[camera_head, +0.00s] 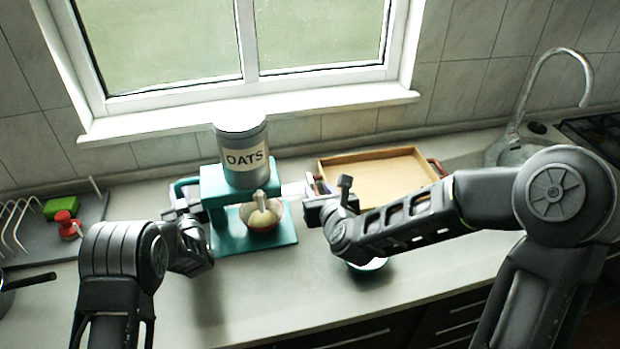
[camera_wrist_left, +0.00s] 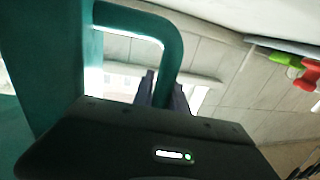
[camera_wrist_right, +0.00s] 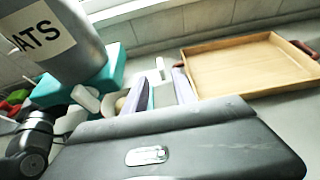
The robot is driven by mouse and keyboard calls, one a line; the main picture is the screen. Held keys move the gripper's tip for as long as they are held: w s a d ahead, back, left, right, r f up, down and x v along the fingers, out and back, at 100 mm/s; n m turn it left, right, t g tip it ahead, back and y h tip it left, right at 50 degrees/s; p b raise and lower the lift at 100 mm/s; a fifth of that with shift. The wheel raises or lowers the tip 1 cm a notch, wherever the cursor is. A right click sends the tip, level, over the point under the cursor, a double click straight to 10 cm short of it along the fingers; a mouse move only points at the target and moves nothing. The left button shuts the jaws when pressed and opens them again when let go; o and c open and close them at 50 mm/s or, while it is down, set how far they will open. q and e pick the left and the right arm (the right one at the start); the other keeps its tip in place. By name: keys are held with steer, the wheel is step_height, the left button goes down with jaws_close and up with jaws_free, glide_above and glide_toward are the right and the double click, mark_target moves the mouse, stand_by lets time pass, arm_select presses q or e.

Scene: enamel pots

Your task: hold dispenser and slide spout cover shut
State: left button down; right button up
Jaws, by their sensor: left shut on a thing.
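The dispenser is a grey canister (camera_head: 241,158) labelled OATS on a teal stand (camera_head: 214,188), with a pale spout (camera_head: 262,201) above a bowl (camera_head: 262,222). My left gripper (camera_wrist_left: 162,88) is shut on the teal side handle (camera_wrist_left: 172,40) at the dispenser's left. My right gripper (camera_head: 311,187) is right of the spout, fingers pointing toward the back wall. In the right wrist view its fingers (camera_wrist_right: 158,92) are apart. A white bar (camera_head: 292,188), perhaps the spout cover's tab, sticks out right of the stand, close to these fingers; I cannot tell whether they touch.
A wooden tray (camera_head: 372,158) with dark red handles lies at the back right. A bowl (camera_head: 368,265) is partly hidden under my right arm. A dish rack with a green sponge (camera_head: 60,207) and a red item (camera_head: 66,224) stands at left. The front middle counter is clear.

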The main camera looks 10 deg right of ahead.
mark_target(310, 179)
steer(key=x, duration=1)
steer(key=shift+f, duration=0.15)
jaws_close()
stand_by(1.0)
